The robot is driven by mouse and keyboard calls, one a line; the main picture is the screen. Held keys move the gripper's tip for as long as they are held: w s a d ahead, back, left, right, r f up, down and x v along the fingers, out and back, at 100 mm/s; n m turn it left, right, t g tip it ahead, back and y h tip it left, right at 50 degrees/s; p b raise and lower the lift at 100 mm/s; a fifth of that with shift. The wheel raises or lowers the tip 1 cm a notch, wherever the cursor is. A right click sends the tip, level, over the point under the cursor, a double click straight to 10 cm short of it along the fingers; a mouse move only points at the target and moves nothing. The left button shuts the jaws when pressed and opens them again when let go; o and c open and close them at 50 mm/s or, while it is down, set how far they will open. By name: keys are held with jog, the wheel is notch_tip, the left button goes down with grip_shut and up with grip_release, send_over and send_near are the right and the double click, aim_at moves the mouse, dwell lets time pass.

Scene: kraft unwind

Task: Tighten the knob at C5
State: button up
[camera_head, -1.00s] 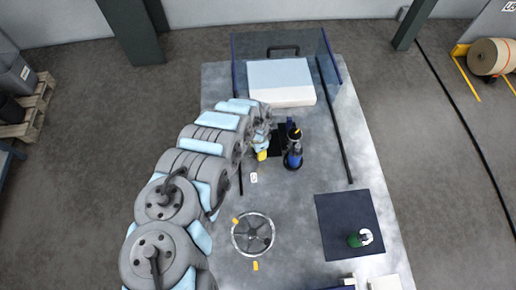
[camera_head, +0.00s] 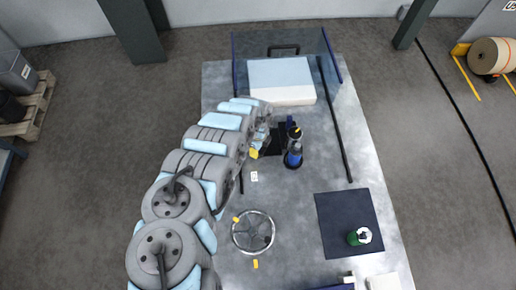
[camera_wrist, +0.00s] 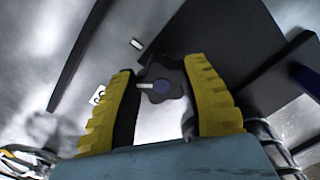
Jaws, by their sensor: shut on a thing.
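The gripper is shut on the knob; the pointer mark lies to the left of the knob's centre. In the head view one yellow finger of my gripper (camera_head: 255,153) shows beside a dark plate, and my arm hides the knob. A small white tag (camera_head: 254,176) lies just in front; its lettering is too small to read.
A blue-and-black bottle-like object (camera_head: 293,155) stands close right of my gripper. Behind is a clear-walled bay with a pale block (camera_head: 280,75). A round wire guard (camera_head: 252,231) is nearer, and a dark mat (camera_head: 346,222) with a green item lies right.

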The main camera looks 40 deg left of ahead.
jog(key=m, duration=0.3)
jog(key=shift+w+m, duration=0.1)
jog(key=shift+m, duration=0.3)
jog(key=shift+w+m+b, duration=0.1)
jog(key=shift+m+b, duration=0.35)
jog(key=shift+m, duration=1.35)
jog(key=shift+r, duration=0.1)
jog(key=o, duration=1.3)
jog(key=shift+r, duration=5.95)
